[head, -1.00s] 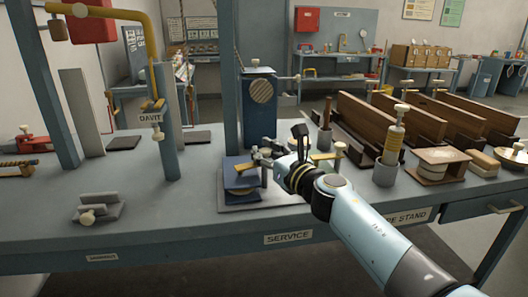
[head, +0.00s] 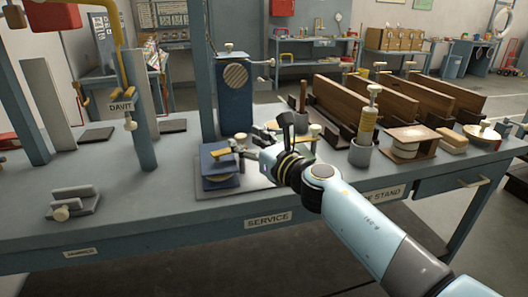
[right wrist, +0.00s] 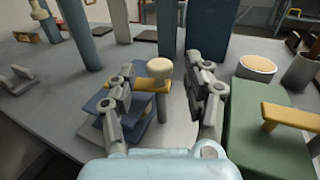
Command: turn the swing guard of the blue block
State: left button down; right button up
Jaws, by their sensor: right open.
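The blue block (head: 210,177) stands on a grey plate (head: 258,182) at the front of the bench. Its swing guard, a yellow bar (right wrist: 148,86) with a cream knob (right wrist: 160,69), lies across the block's top in the right wrist view. My right gripper (right wrist: 163,80) is open, with one finger on each side of the knob; I cannot tell whether either touches it. In the head view the right gripper (head: 249,150) is just right of the block, and its fingers partly hide the guard. My left gripper is not in view.
A green block (right wrist: 260,128) with a yellow bar stands close right of the gripper. Behind is a tall blue post box (head: 236,95). A grey cup (head: 360,153) with a handled tool and wooden racks (head: 385,105) stand to the right.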

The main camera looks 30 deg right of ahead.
jog(key=v, duration=0.9)
jog(key=shift+s, duration=0.15)
